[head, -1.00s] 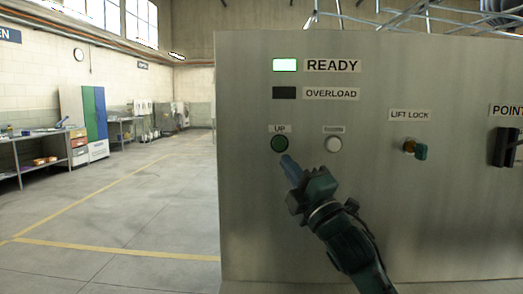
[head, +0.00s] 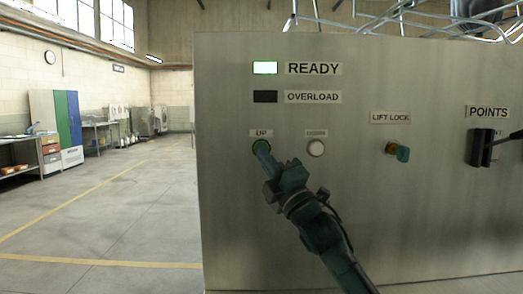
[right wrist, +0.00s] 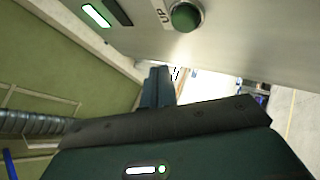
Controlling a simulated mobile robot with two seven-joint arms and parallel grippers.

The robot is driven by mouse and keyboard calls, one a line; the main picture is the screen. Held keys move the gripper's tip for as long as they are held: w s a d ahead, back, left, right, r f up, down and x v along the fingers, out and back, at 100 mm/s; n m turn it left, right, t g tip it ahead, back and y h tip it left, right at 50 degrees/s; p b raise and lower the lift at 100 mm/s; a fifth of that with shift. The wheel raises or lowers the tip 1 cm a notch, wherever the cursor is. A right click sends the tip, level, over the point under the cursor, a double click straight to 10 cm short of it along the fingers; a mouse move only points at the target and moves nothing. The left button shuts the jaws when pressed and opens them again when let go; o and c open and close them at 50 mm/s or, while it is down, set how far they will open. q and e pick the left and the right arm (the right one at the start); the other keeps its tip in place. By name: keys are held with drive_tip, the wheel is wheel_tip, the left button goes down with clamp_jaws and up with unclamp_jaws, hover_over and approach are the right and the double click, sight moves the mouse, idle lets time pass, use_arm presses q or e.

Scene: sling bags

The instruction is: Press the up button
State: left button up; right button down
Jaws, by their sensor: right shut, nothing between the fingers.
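The green up button (head: 260,145) sits in a metal ring on the steel panel under the label UP. It also shows at the top of the right wrist view (right wrist: 185,17). My right gripper (head: 262,150) comes in from the lower right with its fingers shut and empty. In the head view its fingertips overlap the lower edge of the button. In the right wrist view the fingertips (right wrist: 158,72) show apart from the button, with a small gap between. My left gripper is not in view.
A white button (head: 315,148) is just right of the up button. The READY lamp (head: 265,68) is lit; the OVERLOAD lamp (head: 265,97) is dark. Open floor lies left.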

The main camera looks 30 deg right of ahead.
drive_tip(key=shift+w+d+p, duration=0.1)
drive_tip(key=shift+w+d, duration=0.3)
drive_tip(key=shift+w, duration=0.25)
drive_tip(key=shift+w+d+p, duration=0.1)
drive_tip(key=shift+w+d, duration=0.3)
drive_tip(key=shift+w, duration=0.3)
drive_tip(key=shift+w+d+p, duration=0.1)
drive_tip(key=shift+w+d, duration=0.3)
drive_tip(key=shift+w, duration=0.25)
idle(0.3)
drive_tip(key=shift+w, duration=0.1)
drive_tip(key=shift+w+d, duration=0.25)
